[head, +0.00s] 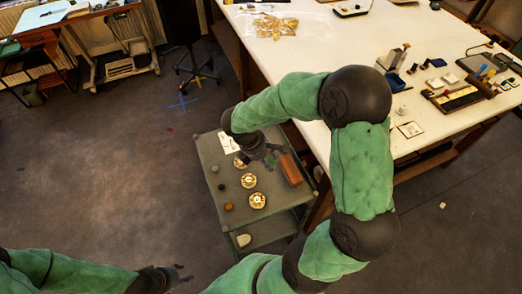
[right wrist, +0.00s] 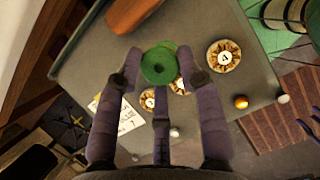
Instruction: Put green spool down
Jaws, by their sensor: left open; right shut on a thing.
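Gold patterned discs with white centres lie on the cart, one marked A (right wrist: 223,55). My left gripper (head: 179,274) is open and empty over the floor, at the bottom left.
The cart's near part has bare room.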

